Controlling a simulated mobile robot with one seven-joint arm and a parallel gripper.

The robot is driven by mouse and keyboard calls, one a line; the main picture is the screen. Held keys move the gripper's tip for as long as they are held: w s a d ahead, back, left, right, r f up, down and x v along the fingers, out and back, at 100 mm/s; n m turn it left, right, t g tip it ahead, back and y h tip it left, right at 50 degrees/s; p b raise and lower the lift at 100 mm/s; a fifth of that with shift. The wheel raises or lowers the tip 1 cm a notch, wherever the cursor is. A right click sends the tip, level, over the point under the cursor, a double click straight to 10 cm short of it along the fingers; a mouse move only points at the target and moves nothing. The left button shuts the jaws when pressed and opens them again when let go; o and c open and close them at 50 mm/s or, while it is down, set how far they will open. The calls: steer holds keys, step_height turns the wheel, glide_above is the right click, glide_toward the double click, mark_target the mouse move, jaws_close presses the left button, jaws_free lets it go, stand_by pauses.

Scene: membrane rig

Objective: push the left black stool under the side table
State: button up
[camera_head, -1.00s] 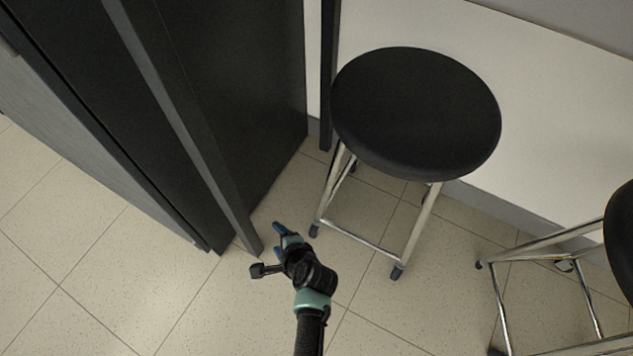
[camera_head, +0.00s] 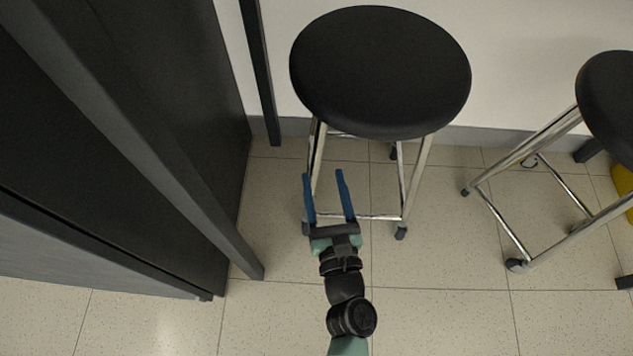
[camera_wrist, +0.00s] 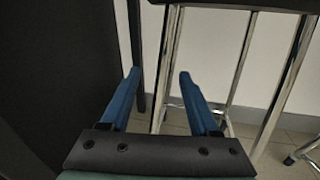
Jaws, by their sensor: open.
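The left black stool (camera_head: 380,70) has a round black seat on chrome legs with dark feet. It stands upright on the floor near the wall in the head view. Its chrome legs also show in the wrist view (camera_wrist: 238,75). I cannot tell whether a finger touches that leg. In the wrist view my gripper (camera_wrist: 156,80) is also open. The side table is not clearly identifiable; a dark upright post (camera_head: 258,70) stands left of the stool.
A tall dark cabinet-like panel (camera_head: 215,110) with a slanting grey-black post (camera_head: 190,190) is close on the left. A second black stool (camera_head: 610,100) stands at the right, with a yellow object (camera_head: 623,182) beside it. Tiled floor (camera_head: 440,310) is clear in front.

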steer(key=shift+d+r+m, duration=0.1)
steer(key=shift+d+m, duration=0.25)
steer(key=shift+m, duration=0.05)
steer(key=b+x, duration=0.1)
steer(key=x, duration=1.1)
steer(key=shift+w, duration=0.45)
steer(key=shift+r, duration=0.1)
jaws_close()
steer(key=shift+d, duration=0.1)
stand_by(0.8)
